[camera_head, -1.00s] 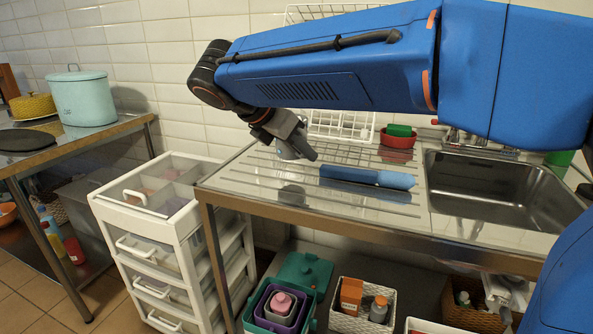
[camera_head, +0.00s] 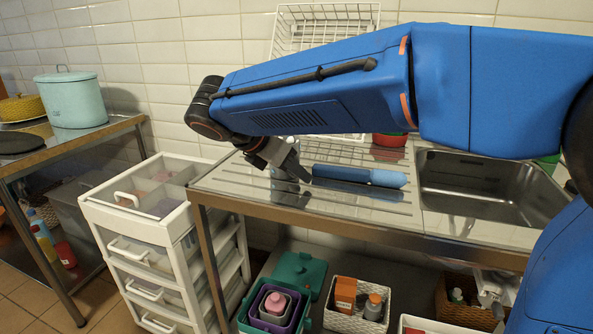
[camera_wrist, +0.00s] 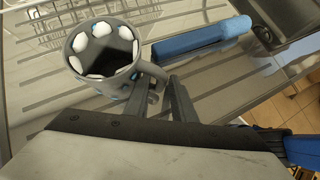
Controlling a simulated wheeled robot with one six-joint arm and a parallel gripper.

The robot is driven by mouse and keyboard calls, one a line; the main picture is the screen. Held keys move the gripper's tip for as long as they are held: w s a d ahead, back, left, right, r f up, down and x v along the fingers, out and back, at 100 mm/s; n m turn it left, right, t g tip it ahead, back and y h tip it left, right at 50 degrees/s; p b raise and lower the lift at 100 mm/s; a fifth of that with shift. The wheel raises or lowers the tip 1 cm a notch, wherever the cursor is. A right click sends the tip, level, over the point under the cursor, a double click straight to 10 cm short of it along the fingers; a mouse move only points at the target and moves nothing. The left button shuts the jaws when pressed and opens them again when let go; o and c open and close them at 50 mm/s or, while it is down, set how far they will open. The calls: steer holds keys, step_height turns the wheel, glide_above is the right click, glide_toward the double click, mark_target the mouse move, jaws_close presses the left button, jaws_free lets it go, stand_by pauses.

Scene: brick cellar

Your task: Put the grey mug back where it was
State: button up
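The grey mug (camera_wrist: 82,72) is upright in the wrist view, with white and some blue patches on it and a dark inside. Its handle points toward my gripper (camera_wrist: 160,86), and the two fingers are on either side of the handle, seemingly closed on it. In the head view my gripper (camera_head: 300,172) is low over the left part of the ribbed metal drainboard (camera_head: 345,212). The mug is mostly hidden there behind my gripper. I cannot tell whether its base touches the drainboard.
A blue long object (camera_head: 358,176) lies right of my gripper, also in the wrist view (camera_wrist: 200,42). A white wire rack (camera_head: 300,32) and a red bowl (camera_head: 390,139) are behind. The sink (camera_head: 490,188) is right. A white drawer unit (camera_head: 150,228) stands left.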

stand_by(0.3)
steer(key=shift+a+r, duration=0.1)
steer(key=shift+r, duration=0.15)
steer(key=v, duration=1.1)
steer(key=shift+s+a+r, duration=0.2)
steer(key=shift+s+r, duration=0.05)
steer(key=shift+a, duration=0.1)
